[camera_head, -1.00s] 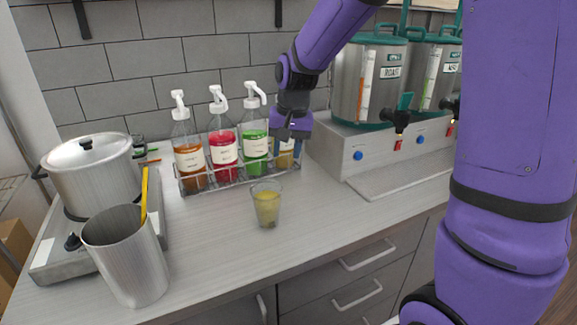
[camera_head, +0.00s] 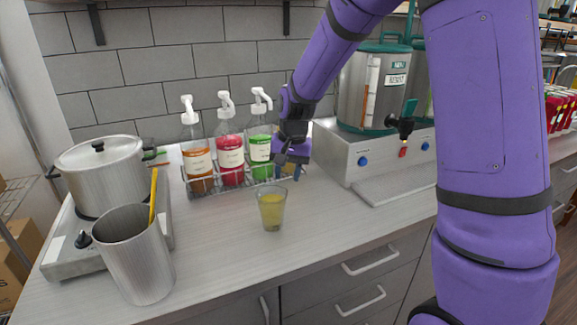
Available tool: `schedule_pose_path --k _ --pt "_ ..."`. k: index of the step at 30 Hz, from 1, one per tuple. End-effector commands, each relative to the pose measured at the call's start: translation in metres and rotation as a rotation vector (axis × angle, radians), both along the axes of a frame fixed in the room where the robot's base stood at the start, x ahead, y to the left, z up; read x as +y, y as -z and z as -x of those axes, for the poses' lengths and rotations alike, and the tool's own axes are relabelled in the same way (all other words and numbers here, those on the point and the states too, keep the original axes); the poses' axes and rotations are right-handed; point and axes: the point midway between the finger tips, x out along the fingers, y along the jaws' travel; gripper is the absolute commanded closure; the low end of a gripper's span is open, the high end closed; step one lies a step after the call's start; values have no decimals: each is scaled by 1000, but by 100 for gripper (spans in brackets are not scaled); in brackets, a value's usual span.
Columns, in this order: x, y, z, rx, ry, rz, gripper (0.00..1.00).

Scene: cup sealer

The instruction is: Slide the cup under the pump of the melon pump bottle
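A clear cup (camera_head: 271,212) with yellow liquid stands upright on the counter, in front of the bottle rack. Pump bottles with white pumps stand in the wire rack (camera_head: 232,188): an orange one (camera_head: 199,168), a red one (camera_head: 230,158) and a green one (camera_head: 260,147). I cannot read the labels, so I cannot tell for certain which is melon.
A pot (camera_head: 100,180) sits on a burner at left. A metal tumbler (camera_head: 135,262) with a yellow stick stands in front of it. A drink dispenser (camera_head: 368,90) on a steel base stands at right. My arm covers much of the right side. Counter around the cup is clear.

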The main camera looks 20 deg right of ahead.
Motion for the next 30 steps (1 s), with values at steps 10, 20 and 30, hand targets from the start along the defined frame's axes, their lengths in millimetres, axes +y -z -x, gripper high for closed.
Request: schedule_pose_path --k 10,20,30 --pt "6 58 -2 3 0 0 62" --pt "9 86 -4 -1 0 0 62" --pt "9 88 -5 -1 0 0 62"
